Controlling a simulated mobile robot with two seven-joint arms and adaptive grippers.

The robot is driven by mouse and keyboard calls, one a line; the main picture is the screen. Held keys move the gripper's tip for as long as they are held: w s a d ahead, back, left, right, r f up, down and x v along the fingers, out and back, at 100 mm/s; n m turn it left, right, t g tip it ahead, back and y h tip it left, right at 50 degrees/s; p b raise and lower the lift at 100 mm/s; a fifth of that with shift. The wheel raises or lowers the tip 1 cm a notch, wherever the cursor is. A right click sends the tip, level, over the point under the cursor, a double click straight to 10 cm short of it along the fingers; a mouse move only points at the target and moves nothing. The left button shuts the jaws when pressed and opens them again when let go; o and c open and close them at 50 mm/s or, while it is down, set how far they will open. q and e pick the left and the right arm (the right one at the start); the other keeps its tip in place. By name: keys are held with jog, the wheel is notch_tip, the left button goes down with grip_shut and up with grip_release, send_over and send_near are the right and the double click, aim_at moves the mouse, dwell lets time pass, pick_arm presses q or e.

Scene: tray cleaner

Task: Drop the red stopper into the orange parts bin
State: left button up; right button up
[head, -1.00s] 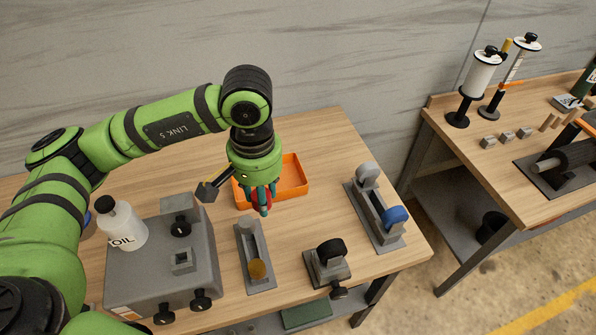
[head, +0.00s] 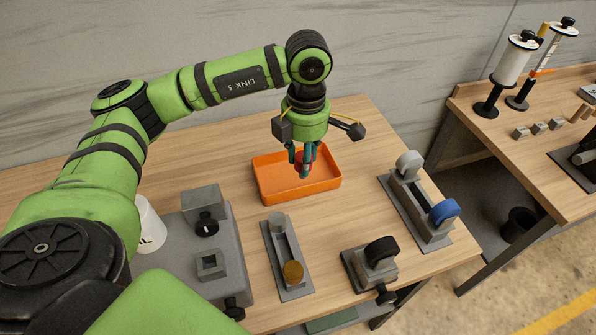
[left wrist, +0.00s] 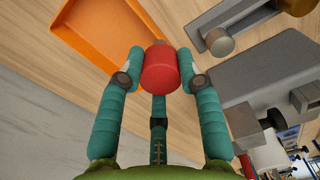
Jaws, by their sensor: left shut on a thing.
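The red stopper (left wrist: 160,69) is held between the teal fingers of my left gripper (left wrist: 163,72) in the left wrist view. In the head view my left gripper (head: 304,165) points down over the orange parts bin (head: 330,185), with the red stopper (head: 298,157) partly hidden between its fingers. In the left wrist view the orange bin (left wrist: 105,30) lies below and to the upper left of the stopper. The bin's visible floor is bare. How high the stopper is above the bin floor is hard to tell. My right gripper is not in view.
In front of the bin stands a grey fixture with a brass knob (head: 293,272). A blue-knobbed fixture (head: 443,212) is to the right, and a black-knobbed one (head: 381,252) is at the front. A grey box (head: 203,203) is at left. Bare wood surrounds the bin.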

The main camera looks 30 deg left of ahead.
pick_arm(q)
jog(key=w+a+r+n+p, duration=0.1)
jog(key=w+a+n, duration=0.15)
jog(key=n, duration=0.85)
jog(key=w+a+r+n, duration=0.15)
jog(key=a+n, duration=0.25)
jog(key=n, duration=0.6)
notch_tip(320, 180, down, 6)
jog(key=b, duration=0.4)
jog(key=shift+f+n, duration=0.2)
jog(key=shift+n, duration=0.1)
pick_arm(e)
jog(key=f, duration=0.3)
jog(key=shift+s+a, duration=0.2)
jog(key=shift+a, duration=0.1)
pick_arm(q)
jog(key=o, duration=1.1)
